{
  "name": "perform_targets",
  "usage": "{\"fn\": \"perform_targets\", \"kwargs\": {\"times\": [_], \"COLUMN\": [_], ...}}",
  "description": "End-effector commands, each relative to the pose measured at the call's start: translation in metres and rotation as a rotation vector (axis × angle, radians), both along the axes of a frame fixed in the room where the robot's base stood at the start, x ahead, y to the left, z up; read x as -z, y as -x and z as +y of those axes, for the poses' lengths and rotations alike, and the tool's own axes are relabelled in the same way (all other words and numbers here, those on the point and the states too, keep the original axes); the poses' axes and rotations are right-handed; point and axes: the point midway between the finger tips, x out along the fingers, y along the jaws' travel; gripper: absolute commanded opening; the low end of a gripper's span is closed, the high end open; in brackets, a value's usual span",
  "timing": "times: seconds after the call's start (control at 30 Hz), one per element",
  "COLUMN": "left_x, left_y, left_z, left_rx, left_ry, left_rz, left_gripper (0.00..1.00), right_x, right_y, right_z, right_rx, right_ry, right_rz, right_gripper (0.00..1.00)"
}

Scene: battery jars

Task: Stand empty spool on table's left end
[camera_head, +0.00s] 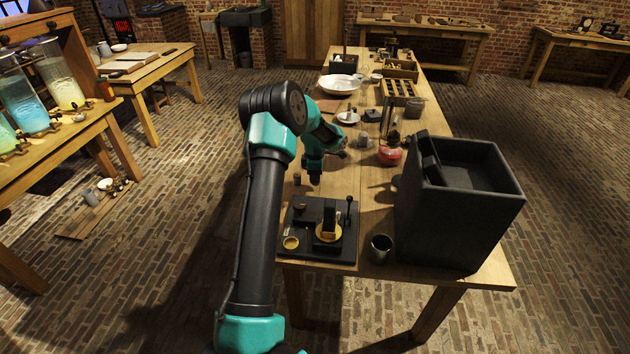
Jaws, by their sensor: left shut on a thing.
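My left arm rises from the bottom, bends at a black elbow and reaches down over the long workbench. My left gripper (340,153) is small and partly hidden by its own teal wrist. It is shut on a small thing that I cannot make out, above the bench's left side. I cannot identify the empty spool for certain in this view. The long wooden table (374,190) runs away from me. My right gripper is not in view.
A black board with a brass disc (327,232) and a metal cup (381,248) stand at the near end. A large black tank (460,200) fills the near right. A red flask (390,155), white bowl (340,84) and slotted wooden rack (400,88) stand farther back.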

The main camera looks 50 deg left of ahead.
Motion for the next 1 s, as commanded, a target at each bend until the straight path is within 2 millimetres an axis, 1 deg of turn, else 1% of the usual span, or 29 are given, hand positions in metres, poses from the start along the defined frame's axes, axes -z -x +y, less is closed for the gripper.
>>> {"fn": "perform_targets", "kwargs": {"times": [0.03, 0.1, 0.2, 0.47, 0.6, 0.63, 0.87, 1.0], "left_x": [0.009, 0.017, 0.023, 0.024, 0.027, 0.027, 0.027, 0.027], "left_y": [0.000, 0.000, 0.000, 0.000, 0.000, 0.000, 0.000, 0.000], "left_z": [0.000, 0.000, 0.000, 0.000, 0.000, 0.000, 0.000, 0.000], "left_rx": [0.000, 0.001, 0.001, 0.000, 0.000, 0.000, 0.000, 0.000], "left_ry": [0.002, 0.001, 0.000, -0.001, 0.000, 0.000, 0.000, 0.000], "left_rz": [0.004, 0.002, 0.001, 0.001, 0.001, 0.001, 0.001, 0.001], "left_gripper": [0.12, 0.12, 0.12, 0.12, 0.12, 0.37, 0.59, 0.60], "right_x": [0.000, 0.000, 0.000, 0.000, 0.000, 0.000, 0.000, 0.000], "right_y": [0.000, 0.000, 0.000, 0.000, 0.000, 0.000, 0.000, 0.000], "right_z": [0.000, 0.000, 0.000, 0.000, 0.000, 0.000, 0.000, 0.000], "right_rx": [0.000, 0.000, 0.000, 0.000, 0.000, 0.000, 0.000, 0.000], "right_ry": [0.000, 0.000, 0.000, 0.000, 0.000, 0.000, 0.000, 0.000], "right_rz": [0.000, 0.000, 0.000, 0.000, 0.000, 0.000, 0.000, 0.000], "right_gripper": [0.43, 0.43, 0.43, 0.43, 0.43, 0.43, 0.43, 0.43]}}
